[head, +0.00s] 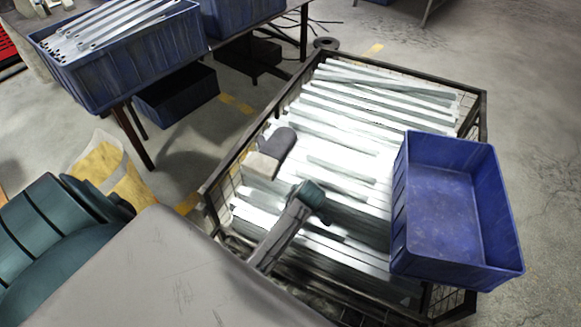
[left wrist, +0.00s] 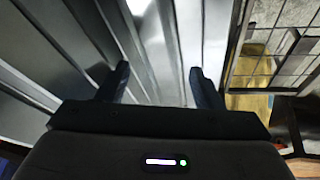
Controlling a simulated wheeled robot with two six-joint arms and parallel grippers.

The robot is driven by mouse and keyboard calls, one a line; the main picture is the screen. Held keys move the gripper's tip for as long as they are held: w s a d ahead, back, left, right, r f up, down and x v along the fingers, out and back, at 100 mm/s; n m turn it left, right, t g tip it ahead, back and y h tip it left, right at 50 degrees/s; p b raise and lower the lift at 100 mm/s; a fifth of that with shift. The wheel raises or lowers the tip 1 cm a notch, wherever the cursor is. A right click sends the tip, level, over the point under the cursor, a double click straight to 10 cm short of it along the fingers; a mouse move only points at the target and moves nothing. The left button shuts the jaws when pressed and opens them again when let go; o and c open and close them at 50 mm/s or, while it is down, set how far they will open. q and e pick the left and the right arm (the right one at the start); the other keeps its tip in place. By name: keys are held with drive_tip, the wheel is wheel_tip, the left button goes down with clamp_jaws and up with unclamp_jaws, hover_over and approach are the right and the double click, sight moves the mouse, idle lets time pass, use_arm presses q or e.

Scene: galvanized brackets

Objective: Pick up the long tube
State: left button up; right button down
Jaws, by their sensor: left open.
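Several long, pale metal tubes (head: 350,110) lie side by side in a wire crate (head: 235,160), and I cannot tell which one the task names. In the left wrist view my left gripper (left wrist: 160,85) is open above the metal, its fingers apart. A bright long tube (left wrist: 155,40) runs between the fingertips, and another bright length (left wrist: 215,30) runs close by the right finger. No contact is visible. In the head view an arm link with a teal end reaches over the crate's near side, and the fingers there cannot be made out. My right gripper is not in view.
A blue bin (head: 450,200) sits over the crate's right end. A grey and beige object (head: 268,160) lies at its left end. The crate's wire wall (left wrist: 270,60) is close on the right in the left wrist view. A table with blue bins (head: 130,60) stands at upper left.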

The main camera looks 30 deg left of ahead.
use_arm(q)
drive_tip(key=x, duration=0.2)
drive_tip(key=shift+a+f, duration=0.2)
drive_tip(key=shift+f, duration=0.2)
drive_tip(key=shift+a+f, duration=0.15)
drive_tip(key=shift+f, duration=0.2)
clamp_jaws()
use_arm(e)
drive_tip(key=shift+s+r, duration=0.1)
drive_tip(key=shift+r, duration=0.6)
